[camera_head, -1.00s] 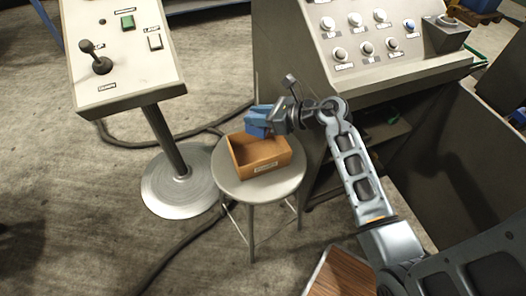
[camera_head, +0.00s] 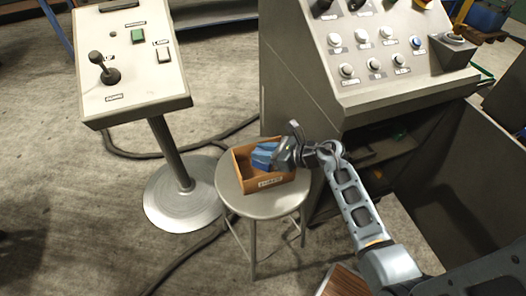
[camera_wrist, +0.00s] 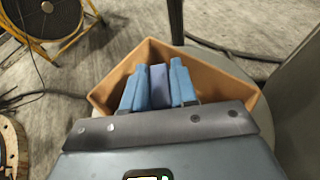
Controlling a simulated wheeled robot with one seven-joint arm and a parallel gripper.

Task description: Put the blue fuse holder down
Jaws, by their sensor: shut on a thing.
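The blue fuse holder (camera_wrist: 159,86) is a blue-violet block between the two lighter blue fingers of my gripper (camera_wrist: 157,77) in the wrist view. The fingers are shut on it. In the head view my gripper (camera_head: 263,155) reaches in from the right, with its blue fingers over and partly inside an open tan box (camera_head: 268,183). In that view I cannot tell the holder from the fingers. The box sits on a round grey stool (camera_head: 236,199) and has a small label on its front. Whether the holder touches the box floor is hidden.
A control pedestal (camera_head: 130,65) with a joystick stands left of the stool. A larger sloped console (camera_head: 385,45) with several buttons stands behind and to the right, close to my arm. Dark cables (camera_head: 125,155) lie on the floor. The stool top has little free room.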

